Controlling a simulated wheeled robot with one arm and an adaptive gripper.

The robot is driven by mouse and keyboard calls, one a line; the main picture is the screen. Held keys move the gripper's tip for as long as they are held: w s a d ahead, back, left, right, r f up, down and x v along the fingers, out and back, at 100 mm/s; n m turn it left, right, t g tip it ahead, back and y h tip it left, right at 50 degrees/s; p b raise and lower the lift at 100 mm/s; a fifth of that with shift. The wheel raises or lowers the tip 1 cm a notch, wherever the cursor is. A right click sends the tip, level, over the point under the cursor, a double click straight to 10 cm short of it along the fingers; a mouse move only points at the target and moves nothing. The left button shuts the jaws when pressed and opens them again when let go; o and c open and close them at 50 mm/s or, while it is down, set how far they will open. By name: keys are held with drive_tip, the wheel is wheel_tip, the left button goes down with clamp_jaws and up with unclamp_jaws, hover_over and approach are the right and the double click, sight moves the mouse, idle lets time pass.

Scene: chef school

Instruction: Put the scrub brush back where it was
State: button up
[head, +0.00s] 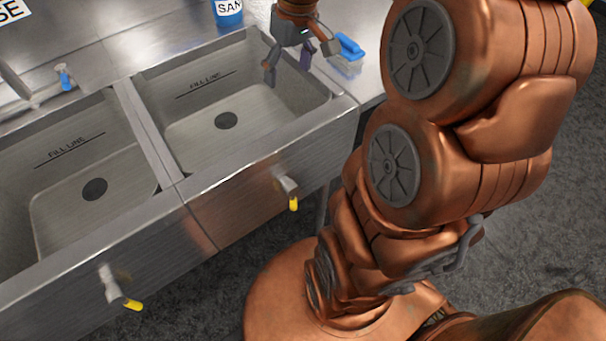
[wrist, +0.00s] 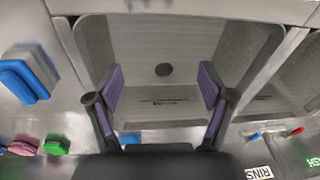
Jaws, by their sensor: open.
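A blue block-shaped thing, which looks like the scrub brush (head: 350,46), lies on the steel counter just right of the right-hand basin. It also shows at the left edge of the wrist view (wrist: 24,80), outside my fingers. My gripper (head: 288,68) is open and empty over the back right part of that basin, to the left of the brush and apart from it. In the wrist view my gripper (wrist: 161,80) has its two purple-padded fingers spread, with only the basin between them. The brush's underside is hidden.
The right basin (head: 222,120) and left basin (head: 90,190) are empty. A blue-labelled bottle (head: 228,12) stands behind the sink. Small green (wrist: 56,145) and pink (wrist: 22,148) things lie near the brush. Valve handles (head: 288,188) stick out from the sink's front.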

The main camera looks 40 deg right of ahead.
drive_tip(key=s+a+f+g, duration=0.1)
drive_tip(key=s+a+f, duration=0.1)
drive_tip(key=s+a, duration=0.2)
drive_tip(key=s+a+f+g, duration=0.1)
drive_tip(key=s+a, duration=0.3)
drive_tip(key=s, duration=0.6)
drive_tip(key=s+a+f+g+h, duration=0.1)
drive_tip(key=s+a+f, duration=0.3)
drive_tip(key=s, duration=0.3)
drive_tip(key=shift+s+a+m, duration=0.25)
drive_tip(key=shift+a+m, duration=0.1)
drive_tip(key=shift+m, duration=0.05)
wheel_tip(320, 180, up, 4)
drive_tip(key=p, duration=0.3)
drive_tip(key=shift+f+p, duration=0.25)
drive_tip(key=shift+p, duration=0.05)
